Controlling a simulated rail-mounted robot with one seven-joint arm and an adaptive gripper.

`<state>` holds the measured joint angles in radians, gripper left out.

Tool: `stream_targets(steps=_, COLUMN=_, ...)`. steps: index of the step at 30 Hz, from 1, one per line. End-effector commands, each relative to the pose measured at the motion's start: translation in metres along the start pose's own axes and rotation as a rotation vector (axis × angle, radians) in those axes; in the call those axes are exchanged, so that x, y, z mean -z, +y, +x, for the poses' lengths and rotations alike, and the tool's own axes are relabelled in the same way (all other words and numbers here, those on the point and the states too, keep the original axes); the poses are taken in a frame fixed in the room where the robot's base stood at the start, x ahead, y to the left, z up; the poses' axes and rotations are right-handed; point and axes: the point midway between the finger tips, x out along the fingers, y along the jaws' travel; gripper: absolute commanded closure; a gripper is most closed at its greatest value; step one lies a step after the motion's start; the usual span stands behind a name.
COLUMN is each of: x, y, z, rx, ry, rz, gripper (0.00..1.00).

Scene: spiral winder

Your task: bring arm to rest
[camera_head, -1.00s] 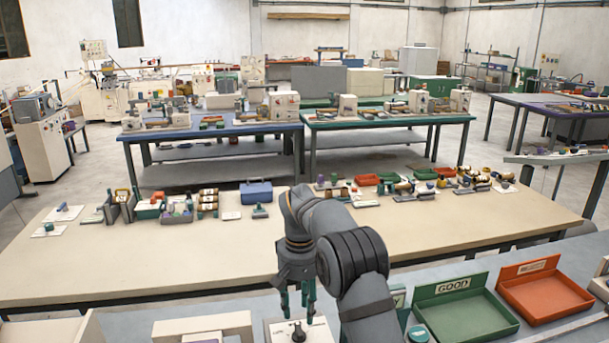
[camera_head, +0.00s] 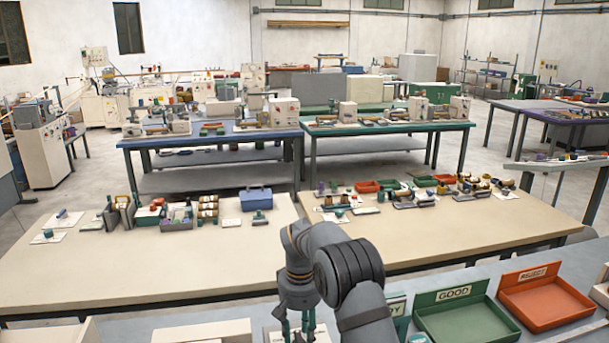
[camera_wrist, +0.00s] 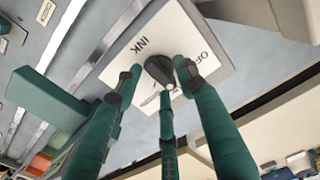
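My gripper (camera_head: 298,331) has green fingers pointing down at the near bench, low in the head view. In the wrist view, its three fingertips (camera_wrist: 161,80) are spread apart around a black knob (camera_wrist: 157,68). They look open, and I cannot tell whether any finger touches the knob. The knob sits on a white plate (camera_wrist: 172,27) with the lettering "INK" and "OFF". In the head view, a corner of this plate (camera_head: 274,334) shows beside the fingers, and the knob is mostly hidden behind them.
A green "GOOD" bin (camera_head: 463,322) and an orange "REJECT" bin (camera_head: 545,306) stand right of my arm. Another green container (camera_head: 397,306) is close beside my arm. Beyond is a pale table (camera_head: 180,262) with a clear front half. A green block (camera_wrist: 45,93) lies near the plate.

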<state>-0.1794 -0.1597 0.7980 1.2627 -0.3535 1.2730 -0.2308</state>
Motion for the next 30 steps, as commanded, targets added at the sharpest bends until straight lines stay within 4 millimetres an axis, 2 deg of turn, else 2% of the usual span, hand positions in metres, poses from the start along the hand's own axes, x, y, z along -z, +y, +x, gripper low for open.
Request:
stream_targets(steps=22, x=0.003, y=-0.007, z=-0.007, rx=-0.001, ry=0.002, rz=-1.060, gripper=0.60)
stream_targets(steps=30, x=0.004, y=-0.007, z=-0.062, rx=-0.003, ry=0.005, rz=-1.050, gripper=0.60)
